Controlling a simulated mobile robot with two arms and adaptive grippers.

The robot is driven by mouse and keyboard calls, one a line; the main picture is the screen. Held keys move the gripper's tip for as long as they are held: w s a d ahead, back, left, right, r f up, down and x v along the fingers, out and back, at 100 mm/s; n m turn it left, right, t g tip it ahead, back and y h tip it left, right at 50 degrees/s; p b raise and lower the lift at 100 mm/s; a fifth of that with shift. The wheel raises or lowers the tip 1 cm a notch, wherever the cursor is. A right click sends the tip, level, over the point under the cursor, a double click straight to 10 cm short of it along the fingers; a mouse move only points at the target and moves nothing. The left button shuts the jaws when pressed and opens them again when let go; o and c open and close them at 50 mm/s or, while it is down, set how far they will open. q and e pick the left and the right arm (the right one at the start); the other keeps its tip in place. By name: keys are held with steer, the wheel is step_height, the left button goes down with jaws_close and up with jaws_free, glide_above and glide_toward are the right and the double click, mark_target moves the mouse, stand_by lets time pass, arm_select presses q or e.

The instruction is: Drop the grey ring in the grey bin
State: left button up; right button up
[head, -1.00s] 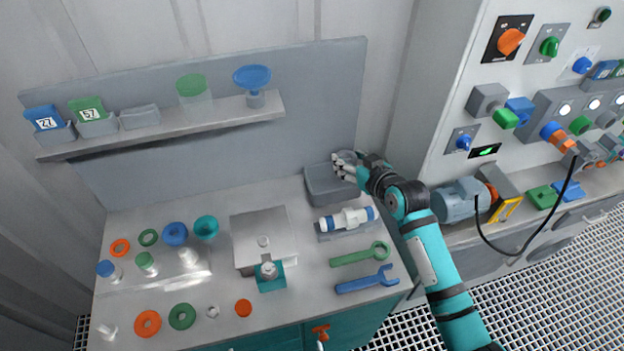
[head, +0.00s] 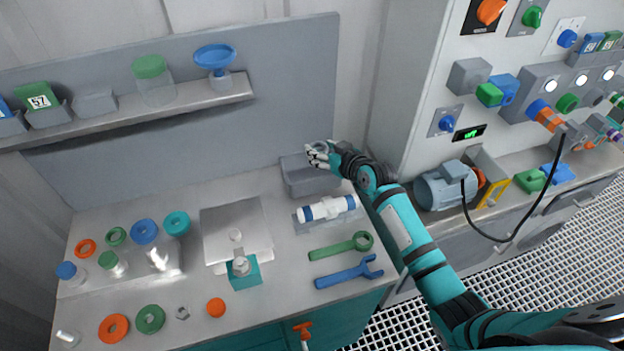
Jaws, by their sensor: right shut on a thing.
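The grey bin (head: 300,183) stands at the back right of the workbench, against the backboard. My right gripper (head: 317,156) is above the bin's right rear part, fingers pointing left. It is shut on the grey ring (head: 321,148), which is small and partly hidden by the fingers. The ring appears above the bin's rim; the exact height is hard to tell. My left gripper is not in view.
A white and blue cartridge (head: 327,208) lies in a grey holder in front of the bin. A green wrench (head: 340,247) and a blue wrench (head: 348,272) lie nearer. A shelf (head: 150,119) runs along the backboard. A control panel cabinet (head: 420,90) stands to the right.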

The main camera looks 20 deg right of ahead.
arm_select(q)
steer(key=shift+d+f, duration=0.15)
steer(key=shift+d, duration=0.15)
arm_select(e)
steer(key=shift+a+f, duration=0.1)
steer(key=o, duration=0.9)
steer(key=shift+s, duration=0.2)
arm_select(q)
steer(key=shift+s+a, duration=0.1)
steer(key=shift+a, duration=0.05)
arm_select(e)
steer(key=v, duration=1.1)
steer(key=shift+s, duration=0.25)
